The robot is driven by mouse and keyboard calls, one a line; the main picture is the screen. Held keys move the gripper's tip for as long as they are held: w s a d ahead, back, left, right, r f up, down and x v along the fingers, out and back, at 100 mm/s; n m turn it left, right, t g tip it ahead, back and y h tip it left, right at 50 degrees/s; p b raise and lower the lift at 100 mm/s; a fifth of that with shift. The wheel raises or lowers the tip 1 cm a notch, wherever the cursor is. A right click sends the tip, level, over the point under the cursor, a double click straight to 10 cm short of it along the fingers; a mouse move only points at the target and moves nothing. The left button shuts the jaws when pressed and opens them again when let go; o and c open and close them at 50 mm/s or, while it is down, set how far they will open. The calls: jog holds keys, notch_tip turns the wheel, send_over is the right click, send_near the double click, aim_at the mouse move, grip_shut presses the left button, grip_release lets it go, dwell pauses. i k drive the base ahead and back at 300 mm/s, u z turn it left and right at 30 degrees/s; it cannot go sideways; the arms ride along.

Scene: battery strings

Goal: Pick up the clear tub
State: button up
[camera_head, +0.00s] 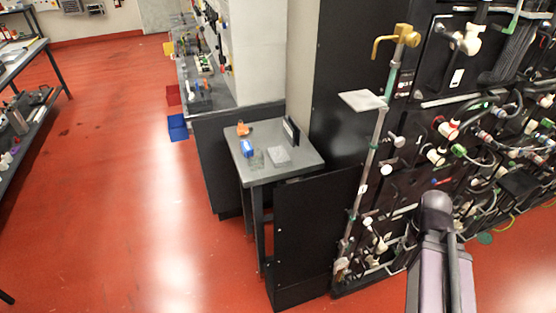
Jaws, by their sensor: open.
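A small see-through grey shape (257,160), which may be the clear tub, is on the small grey table (300,168) near the middle of the view. It is faint against the tabletop, so I cannot make out its rim or contents. It sits between a blue item (247,148) and a light grey flat block (279,156). My gripper is not in view; only a grey and purple part of my own arm shows at the lower right, well apart from the table.
An orange item (243,129) and a dark upright holder (291,131) stand on the same table. A black panel (315,235) stands in front of its right side. A rack with pipes and valves (470,130) fills the right. Red floor (130,190) is open at left.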

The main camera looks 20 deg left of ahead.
aim_at(256, 160)
jog(key=z, duration=0.3)
jog(key=k, duration=1.55)
jog(key=u, duration=1)
jog(key=i, duration=1)
jog(key=u, duration=0.05)
